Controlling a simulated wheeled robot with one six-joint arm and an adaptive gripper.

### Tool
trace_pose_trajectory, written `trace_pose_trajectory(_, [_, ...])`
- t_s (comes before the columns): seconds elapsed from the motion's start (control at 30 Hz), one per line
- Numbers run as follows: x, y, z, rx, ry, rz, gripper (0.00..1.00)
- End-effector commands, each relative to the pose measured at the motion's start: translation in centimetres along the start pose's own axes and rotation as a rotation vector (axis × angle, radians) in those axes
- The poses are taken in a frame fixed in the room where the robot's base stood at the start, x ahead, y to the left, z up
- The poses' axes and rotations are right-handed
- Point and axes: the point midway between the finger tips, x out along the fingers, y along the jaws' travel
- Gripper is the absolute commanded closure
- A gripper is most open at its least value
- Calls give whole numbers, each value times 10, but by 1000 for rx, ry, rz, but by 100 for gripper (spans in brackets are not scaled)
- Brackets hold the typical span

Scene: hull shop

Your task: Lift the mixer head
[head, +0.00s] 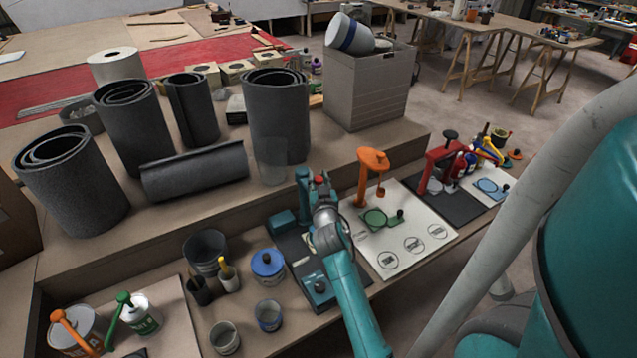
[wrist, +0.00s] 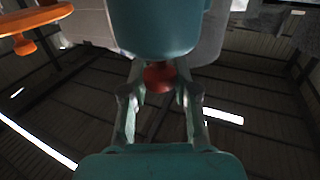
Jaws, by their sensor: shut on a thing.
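The mixer is teal. Its upright post (head: 303,186) stands on a dark base plate, and a teal block (head: 283,221) sits beside it. A small red knob (head: 320,178) shows at the top, just beyond my gripper (head: 322,196). In the wrist view my gripper's two fingers (wrist: 160,86) are closed on the red knob (wrist: 159,74) at the end of the teal mixer head (wrist: 160,25). The wrist view looks up toward the dark ceiling. My wrist and arm cover much of the mixer in the head view, so the head's tilt is hard to tell.
An orange stand (head: 370,180) on a pale board (head: 405,262) and a red stand (head: 440,165) are to the right. Left of the mixer are a blue-lidded tin (head: 267,264), cups and a dark bucket (head: 205,252). Grey rolls (head: 280,115) stand on the shelf behind.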

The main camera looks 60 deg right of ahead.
Motion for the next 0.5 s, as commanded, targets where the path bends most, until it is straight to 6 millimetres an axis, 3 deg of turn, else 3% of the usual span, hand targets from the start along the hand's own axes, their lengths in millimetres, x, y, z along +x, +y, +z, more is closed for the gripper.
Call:
trace_pose_trajectory(0.13, [1,0,-8,1,16,0,100])
trace_pose_trajectory(0.17, [1,0,-8,1,16,0,66])
trace_pose_trajectory(0.23, [1,0,-8,1,16,0,48])
trace_pose_trajectory(0.27, [1,0,-7,1,15,0,45])
trace_pose_trajectory(0.5, [0,0,-5,1,11,-1,45])
